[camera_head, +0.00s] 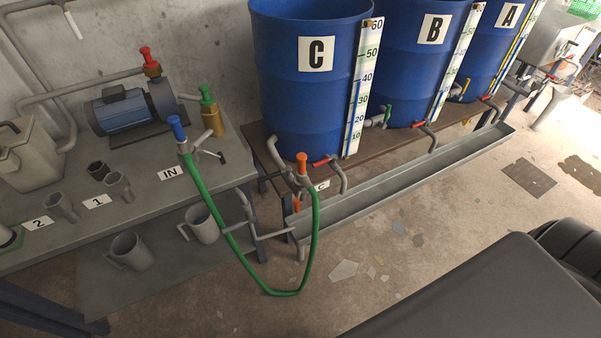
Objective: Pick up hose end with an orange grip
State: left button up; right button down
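A green hose (255,277) hangs in a loop between the bench and the barrel stand. Its end with an orange grip (302,163) is upright at the left front of the barrel stand, just in front of barrel C. Metal fittings surround it there; I cannot tell how it is held. The other hose end, with a blue grip (177,128), is upright at the bench beside the "IN" label (170,173). Neither of my grippers is in view.
Blue barrels C (290,100), B (405,75) and A (489,40) stand behind a long metal trough (400,180). A pump (122,110) and several grey cups sit on the grey bench (150,210). Red-handled taps stick out above the trough. The floor before the trough is largely clear.

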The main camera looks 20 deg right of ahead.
aim_at(302, 179)
jog(key=k, duration=0.6)
jog(key=u, duration=0.45)
jog(key=i, duration=1.7)
jog(key=z, duration=0.9)
